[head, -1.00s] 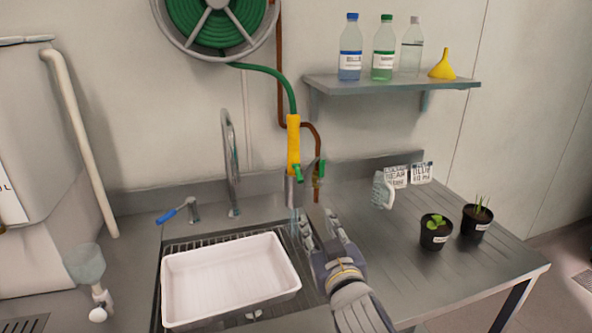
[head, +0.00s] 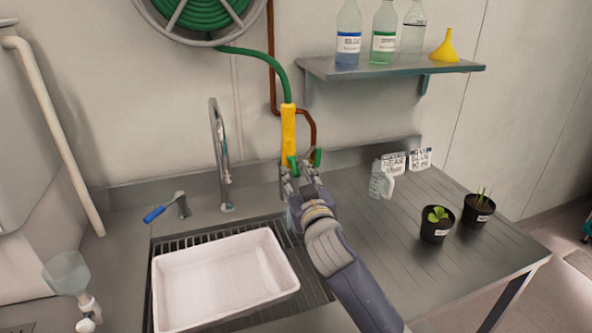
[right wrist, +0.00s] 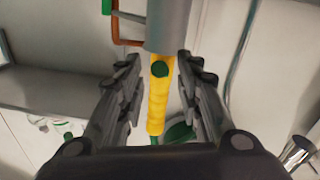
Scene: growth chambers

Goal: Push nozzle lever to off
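The nozzle (head: 288,124) has a yellow grip and hangs from a green hose over the sink. Its small green lever (head: 291,163) shows just above my right gripper (head: 297,172). In the right wrist view the yellow grip (right wrist: 158,105), a green round part (right wrist: 160,69) and the grey nozzle head (right wrist: 168,22) lie between my fingers. The right gripper (right wrist: 160,92) is open, with a gap visible on both sides of the nozzle. The nozzle's lower end is hidden behind the gripper in the head view. My left gripper is not in view.
A white tray (head: 163,292) sits in the sink below. A faucet (head: 219,150) stands left of the nozzle, and a brown pipe (head: 309,123) with a green-handled valve (head: 317,157) is close on its right. A jug (head: 379,181) and two potted plants stand on the counter at right.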

